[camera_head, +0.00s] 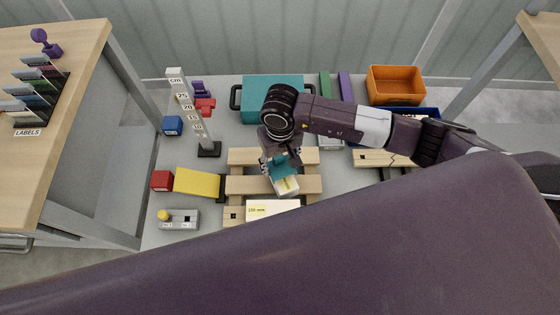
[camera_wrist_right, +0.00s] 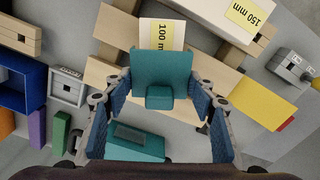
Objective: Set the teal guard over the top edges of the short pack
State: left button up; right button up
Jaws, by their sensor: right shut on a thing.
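My right gripper (camera_head: 279,166) reaches down over the wooden pallet and is shut on the teal guard (camera_head: 284,168). In the right wrist view the gripper (camera_wrist_right: 160,100) has its fingers at either side of the guard (camera_wrist_right: 162,68). The short pack, white with a yellow "100 mm" label, lies on the pallet slats (camera_head: 288,187); in the right wrist view the pack (camera_wrist_right: 160,33) shows just beyond the guard. The guard overlaps the pack's near end in that view; I cannot tell whether they touch. My left gripper is not in view.
The white 150 mm pack (camera_head: 272,208) lies close by on the pallet (camera_head: 240,186). A teal case (camera_head: 258,99), an orange bin (camera_head: 396,84), a height gauge (camera_head: 190,105) and a yellow block (camera_head: 197,182) stand around.

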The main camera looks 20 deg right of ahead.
aim_at(280, 165)
jog(key=shift+b, duration=0.9)
dwell(1.3)
jog(key=shift+f+b, duration=0.4)
jog(key=shift+b, duration=0.05)
jog(key=shift+f, duration=0.1)
jog(key=shift+f+b, duration=0.8)
jog(key=shift+b, duration=0.25)
jog(key=shift+f+b, duration=0.35)
jog(key=shift+b, duration=0.05)
jog(key=o, duration=1)
jog(key=shift+r, duration=4)
